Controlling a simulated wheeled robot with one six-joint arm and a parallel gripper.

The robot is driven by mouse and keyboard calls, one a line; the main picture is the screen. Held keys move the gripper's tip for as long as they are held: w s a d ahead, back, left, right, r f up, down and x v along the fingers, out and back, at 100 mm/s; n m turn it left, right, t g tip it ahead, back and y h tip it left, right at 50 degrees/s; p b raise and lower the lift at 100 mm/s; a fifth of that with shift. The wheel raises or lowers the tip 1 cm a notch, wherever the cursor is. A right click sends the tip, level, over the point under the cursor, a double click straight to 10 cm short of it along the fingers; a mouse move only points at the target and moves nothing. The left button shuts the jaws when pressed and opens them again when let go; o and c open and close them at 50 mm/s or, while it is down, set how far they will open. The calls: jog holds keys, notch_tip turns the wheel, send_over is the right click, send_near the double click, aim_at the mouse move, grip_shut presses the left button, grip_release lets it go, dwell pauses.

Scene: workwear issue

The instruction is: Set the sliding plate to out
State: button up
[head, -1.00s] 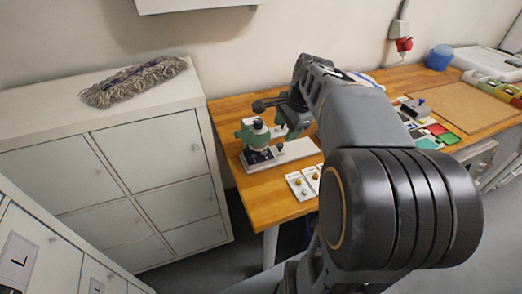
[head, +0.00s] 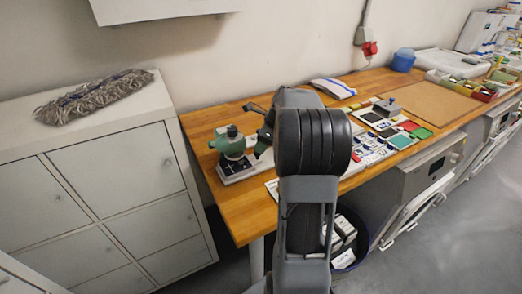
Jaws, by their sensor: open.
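A green press-like fixture (head: 232,143) with a dark knob on top stands on a pale base at the left end of the wooden table. A dark plate (head: 234,165) shows low on its front; I cannot tell whether it is the sliding plate or how far out it sits. My arm hides the fixture's right side.
White lockers (head: 110,175) with a grey mop head (head: 95,96) on top stand left of the wooden table (head: 350,100). Further right on the table are small coloured trays, a brown board (head: 438,100) and a blue tub (head: 403,60). A dark bin (head: 350,240) stands below.

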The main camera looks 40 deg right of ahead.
jog(key=shift+x, duration=2.25)
grip_shut()
